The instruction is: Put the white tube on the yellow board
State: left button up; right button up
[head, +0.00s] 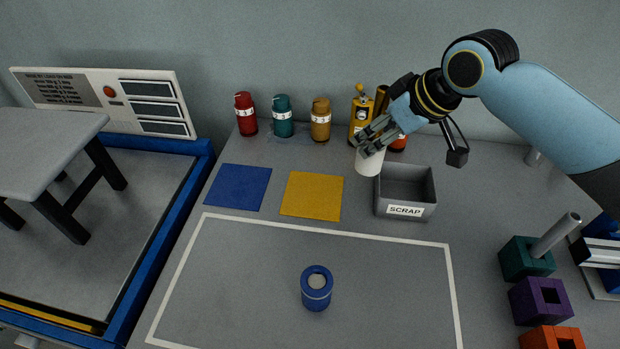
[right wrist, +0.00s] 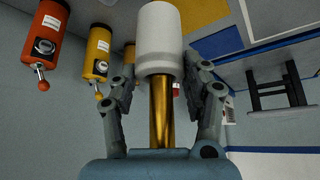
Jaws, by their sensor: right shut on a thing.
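The white tube (head: 370,162) is upright or nearly so, just left of the scrap tray's back corner. My right gripper (head: 371,138) is shut on it from above, and I cannot tell whether its base touches the table. In the right wrist view the white tube (right wrist: 160,38) sits between the fingertips (right wrist: 158,72), with a brass rod (right wrist: 162,110) running from it toward the palm. The yellow board (head: 312,196) lies flat and bare on the table, left of and in front of the tube. My left gripper is not in view.
A grey scrap tray (head: 405,192) stands right of the yellow board, and a blue board (head: 239,187) lies left of it. Several coloured canisters (head: 282,117) line the back. A blue ring-topped cylinder (head: 317,289) stands inside the white outline. Coloured blocks (head: 540,301) are at right.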

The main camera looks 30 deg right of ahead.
jog(key=w+a+f, duration=0.2)
jog(key=f, duration=0.1)
jog(key=w+a+f, duration=0.2)
jog(key=a+f, duration=0.1)
jog(key=w+a+f, duration=0.2)
jog(key=a+f, duration=0.1)
jog(key=f, duration=0.1)
jog(key=shift+w+a+f+p, duration=0.1)
jog(key=shift+w+a+p, duration=0.15)
jog(key=shift+w+p, duration=0.1)
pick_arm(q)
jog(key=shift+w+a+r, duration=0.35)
pick_arm(e)
jog(key=shift+s+f, duration=0.1)
jog(key=shift+f, duration=0.05)
jog(key=o, duration=1.2)
